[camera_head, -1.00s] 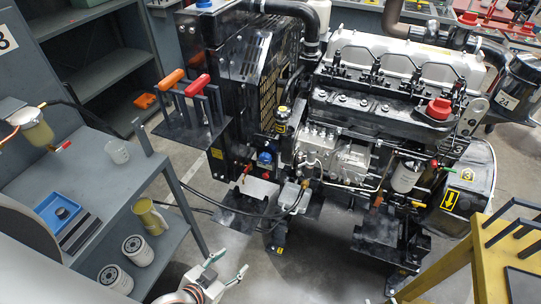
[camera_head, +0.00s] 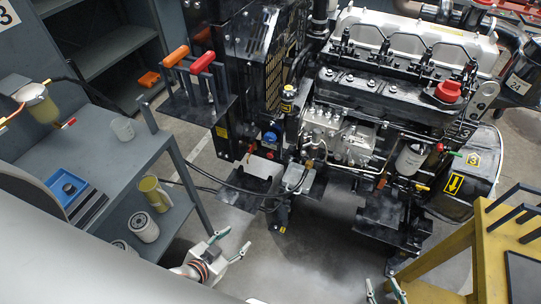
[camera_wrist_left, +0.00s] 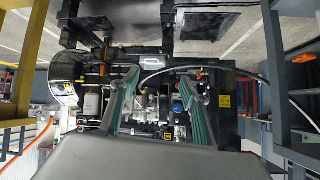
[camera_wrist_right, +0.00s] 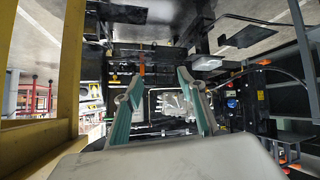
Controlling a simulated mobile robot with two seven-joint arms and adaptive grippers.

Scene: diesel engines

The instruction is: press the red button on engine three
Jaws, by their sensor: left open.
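Engine three (camera_head: 345,105), black and silver with a 3 marking, fills the upper middle and right of the head view. A big red cap (camera_head: 448,92) sits on its top right. A small red spot (camera_head: 270,154) shows below a blue round part (camera_head: 270,136) at its lower left; I cannot tell which red part is the button. My left gripper (camera_head: 232,243) is open and empty, in front of and below the engine's left part. My right gripper (camera_head: 384,291) is open and empty at the bottom edge, with only its fingertips showing. Both wrist views face the engine.
A grey bench (camera_head: 95,150) with a blue tray (camera_head: 66,188) stands on the left. A yellow stand (camera_head: 490,250) is close on the right.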

